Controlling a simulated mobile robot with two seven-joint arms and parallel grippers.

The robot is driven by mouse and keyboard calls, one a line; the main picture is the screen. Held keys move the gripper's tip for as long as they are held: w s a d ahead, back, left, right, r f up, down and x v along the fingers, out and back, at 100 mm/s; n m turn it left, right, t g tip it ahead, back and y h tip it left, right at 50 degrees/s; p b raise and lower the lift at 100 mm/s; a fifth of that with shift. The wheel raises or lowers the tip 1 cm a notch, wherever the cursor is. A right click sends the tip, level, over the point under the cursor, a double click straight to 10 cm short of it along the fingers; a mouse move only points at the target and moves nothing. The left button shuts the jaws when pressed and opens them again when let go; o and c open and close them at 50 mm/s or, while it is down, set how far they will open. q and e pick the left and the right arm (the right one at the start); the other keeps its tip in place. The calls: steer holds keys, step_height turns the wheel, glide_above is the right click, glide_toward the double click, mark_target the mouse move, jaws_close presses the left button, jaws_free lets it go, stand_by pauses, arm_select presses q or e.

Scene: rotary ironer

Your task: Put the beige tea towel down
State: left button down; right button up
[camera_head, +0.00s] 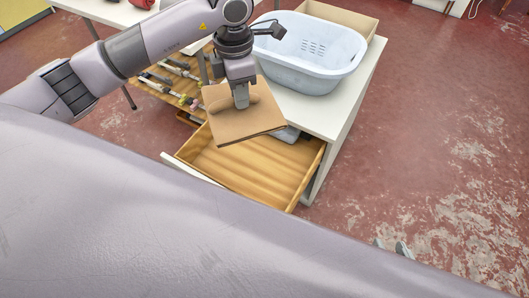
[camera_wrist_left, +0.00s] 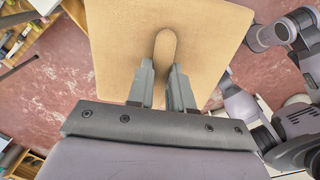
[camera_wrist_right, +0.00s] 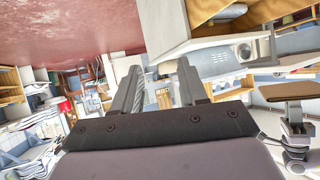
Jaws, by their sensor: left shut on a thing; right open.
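The beige tea towel (camera_head: 232,127) is folded into a flat square pad. My left gripper (camera_head: 241,97) is shut on it, pinching up a ridge near its middle. The left wrist view shows the towel (camera_wrist_left: 125,50) spread flat between and beyond the fingers (camera_wrist_left: 167,90). The towel hangs over the back part of an open wooden drawer (camera_head: 255,178) and hides some of it.
A pale blue laundry basket (camera_head: 318,55) stands on the white cabinet top (camera_head: 325,112), with a cardboard box (camera_head: 345,17) behind it. A wooden rack with several tool-like items (camera_head: 170,85) is left of the towel. The red floor at right is clear.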

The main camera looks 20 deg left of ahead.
arm_select(q)
step_height(320, 180, down, 4)
steer(key=f+n+b, duration=0.1)
steer(key=n+b, duration=0.3)
steer(key=n, duration=0.3)
steer(key=n+b, duration=0.9)
steer(key=n, duration=1)
glide_above(247, 174)
step_height(247, 174, down, 9)
step_height(247, 174, down, 20)
steer(key=b, duration=0.6)
steer(key=shift+a+b, duration=0.1)
steer(key=shift+b, duration=0.25)
arm_select(e)
steer(key=w+a+f+t+y, duration=0.1)
steer(key=w+a+f+y, duration=0.1)
steer(key=a+f, duration=0.4)
step_height(247, 174, down, 2)
steer(key=shift+a+f+y, duration=0.15)
steer(key=shift+a+y, duration=0.15)
steer(key=shift+y, duration=0.6)
steer(key=shift+w, duration=0.1)
arm_select(q)
steer(key=shift+f, duration=0.1)
